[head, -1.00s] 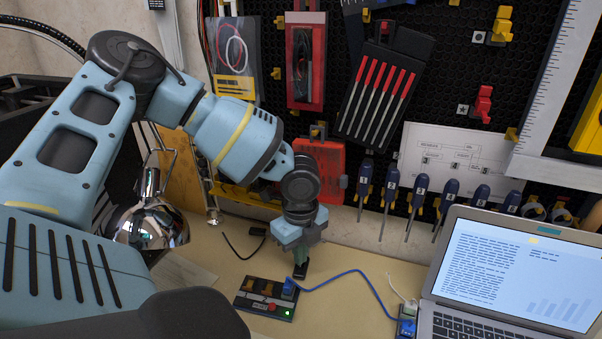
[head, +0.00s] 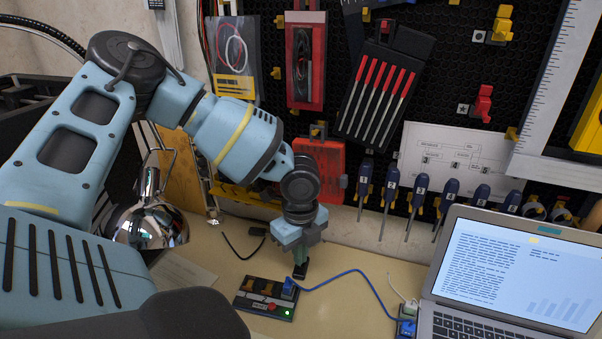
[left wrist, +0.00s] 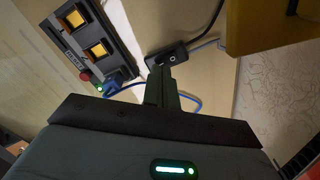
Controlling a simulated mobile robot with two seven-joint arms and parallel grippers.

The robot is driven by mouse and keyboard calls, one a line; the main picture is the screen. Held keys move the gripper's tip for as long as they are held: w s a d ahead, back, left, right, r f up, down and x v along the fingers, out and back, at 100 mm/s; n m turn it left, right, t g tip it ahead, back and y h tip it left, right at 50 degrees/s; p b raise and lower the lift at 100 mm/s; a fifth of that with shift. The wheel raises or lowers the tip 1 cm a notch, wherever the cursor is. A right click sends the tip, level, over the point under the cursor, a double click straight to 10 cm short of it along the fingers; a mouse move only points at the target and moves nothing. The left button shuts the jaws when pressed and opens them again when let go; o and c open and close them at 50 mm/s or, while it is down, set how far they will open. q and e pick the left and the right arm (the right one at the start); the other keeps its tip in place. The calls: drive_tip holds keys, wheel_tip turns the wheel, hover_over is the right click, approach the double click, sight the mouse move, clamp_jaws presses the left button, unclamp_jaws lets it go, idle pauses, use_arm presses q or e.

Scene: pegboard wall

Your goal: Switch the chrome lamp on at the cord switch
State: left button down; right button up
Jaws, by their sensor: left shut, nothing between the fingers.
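The chrome lamp (head: 150,222) stands at the left, its shiny head partly behind my left arm. I see no glow from it, but its bulb is hidden. A small dark cord switch (head: 258,231) lies on the bench behind and left of my left gripper. In the left wrist view the switch (left wrist: 172,56) shows just past the fingertips, with a small round mark on it and a cord. My left gripper (head: 300,271) points down, shut and empty, low over the bench. Its fingers show in the left wrist view (left wrist: 161,80); contact with the switch cannot be told. My right gripper is out of view.
A power strip (head: 265,307) with a red switch and green light lies just in front of my left gripper. A blue cable (head: 350,272) runs from it to the right. A laptop (head: 510,270) stands at the right. Tools hang on the pegboard (head: 455,75) behind.

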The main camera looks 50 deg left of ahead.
use_arm(q)
drive_tip(key=shift+f+b, duration=0.65)
drive_tip(key=shift+f, duration=0.25)
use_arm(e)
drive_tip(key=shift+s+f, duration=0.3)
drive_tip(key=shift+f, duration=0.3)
use_arm(q)
drive_tip(key=shift+r, duration=0.1)
